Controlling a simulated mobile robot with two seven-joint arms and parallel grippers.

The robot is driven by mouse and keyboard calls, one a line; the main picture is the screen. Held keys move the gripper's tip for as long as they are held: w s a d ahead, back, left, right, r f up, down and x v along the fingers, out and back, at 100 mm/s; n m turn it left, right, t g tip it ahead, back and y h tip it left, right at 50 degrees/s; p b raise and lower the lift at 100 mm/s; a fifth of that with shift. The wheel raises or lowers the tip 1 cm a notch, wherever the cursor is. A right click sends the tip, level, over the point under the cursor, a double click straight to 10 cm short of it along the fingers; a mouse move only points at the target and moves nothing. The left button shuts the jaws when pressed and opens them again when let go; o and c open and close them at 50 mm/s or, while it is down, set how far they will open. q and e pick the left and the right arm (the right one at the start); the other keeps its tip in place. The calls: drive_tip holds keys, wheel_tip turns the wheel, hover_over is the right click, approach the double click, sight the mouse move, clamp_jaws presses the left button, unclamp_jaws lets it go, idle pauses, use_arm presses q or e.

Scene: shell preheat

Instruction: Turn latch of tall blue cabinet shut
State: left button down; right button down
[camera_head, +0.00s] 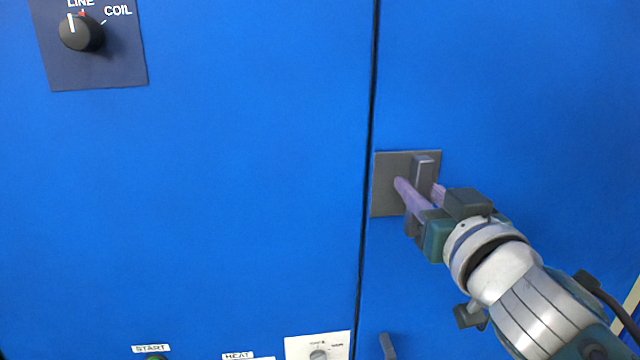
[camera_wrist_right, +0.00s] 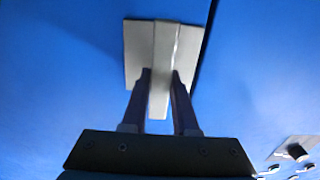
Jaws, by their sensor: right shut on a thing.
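The tall blue cabinet (camera_head: 220,180) fills the head view, with a dark vertical door seam right of the middle. Its latch (camera_head: 424,170) is a grey upright handle on a square grey plate (camera_head: 388,190) just right of the seam. In the right wrist view the latch (camera_wrist_right: 161,75) runs along the picture's height in front of its plate (camera_wrist_right: 137,45). My right gripper (camera_head: 418,190) is shut on the latch, one finger on each side of it; the fingers also show in the right wrist view (camera_wrist_right: 159,88). My left gripper is not in view.
A black rotary knob (camera_head: 80,33) labelled LINE and COIL sits on a dark panel at the upper left. START and HEAT labels and a white dial panel (camera_head: 318,346) line the bottom edge. A second grey handle (camera_head: 387,346) shows below the latch. The door face around the latch is clear.

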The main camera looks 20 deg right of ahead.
drive_tip(key=c, duration=0.7)
unclamp_jaws()
drive_tip(key=shift+b+v, duration=0.95)
drive_tip(key=shift+v, duration=4.05)
